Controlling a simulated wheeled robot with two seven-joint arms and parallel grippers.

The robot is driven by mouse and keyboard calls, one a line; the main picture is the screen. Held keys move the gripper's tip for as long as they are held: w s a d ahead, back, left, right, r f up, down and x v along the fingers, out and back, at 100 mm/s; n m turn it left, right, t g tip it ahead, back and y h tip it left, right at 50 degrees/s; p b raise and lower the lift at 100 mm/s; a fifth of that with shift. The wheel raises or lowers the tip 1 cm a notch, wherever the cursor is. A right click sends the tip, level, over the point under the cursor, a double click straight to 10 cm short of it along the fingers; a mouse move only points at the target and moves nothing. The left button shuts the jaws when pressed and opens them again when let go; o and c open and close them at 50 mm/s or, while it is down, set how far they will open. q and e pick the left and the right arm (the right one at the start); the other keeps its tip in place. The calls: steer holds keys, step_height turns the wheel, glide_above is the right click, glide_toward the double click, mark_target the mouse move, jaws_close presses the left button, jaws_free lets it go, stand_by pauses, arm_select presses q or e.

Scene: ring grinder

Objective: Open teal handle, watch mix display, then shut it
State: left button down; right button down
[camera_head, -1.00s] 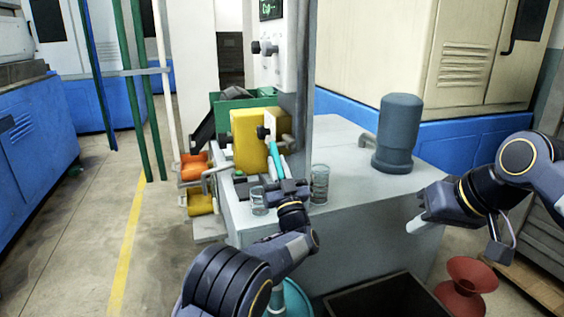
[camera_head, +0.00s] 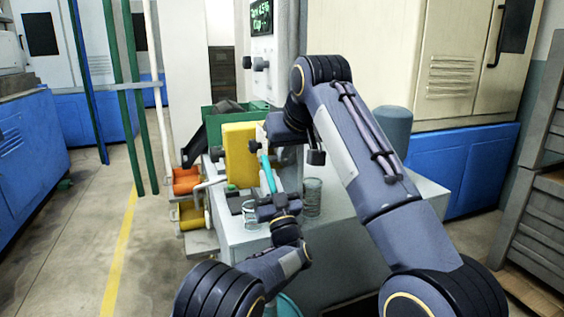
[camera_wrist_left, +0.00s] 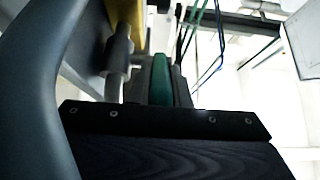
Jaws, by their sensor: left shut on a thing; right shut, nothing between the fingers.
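The teal handle (camera_head: 266,170) slants down in front of the yellow block at the machine. It also shows as a dark teal bar in the left wrist view (camera_wrist_left: 160,82), between my left fingers. My left gripper (camera_head: 271,193) is shut on the handle's lower part. My right gripper (camera_head: 268,133) is shut and empty, close to the upper end of the handle; whether it touches anything there I cannot tell. The mix display (camera_head: 261,17) at the top shows green text with a reading that looks like 4.5%.
A yellow block (camera_head: 239,155) and a green bin (camera_head: 222,118) stand behind the handle. A clear glass (camera_head: 312,197) stands right of my left gripper, another (camera_head: 250,213) left of it. Orange (camera_head: 187,181) and yellow bins are at the left. My right forearm partly covers a grey-blue cylinder (camera_head: 393,128).

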mark_target(271, 181)
arm_select(q)
steer(key=shift+f, duration=0.15)
arm_select(e)
steer(key=x, duration=1.3)
steer(key=shift+s, duration=0.1)
steer(key=shift+f, duration=0.1)
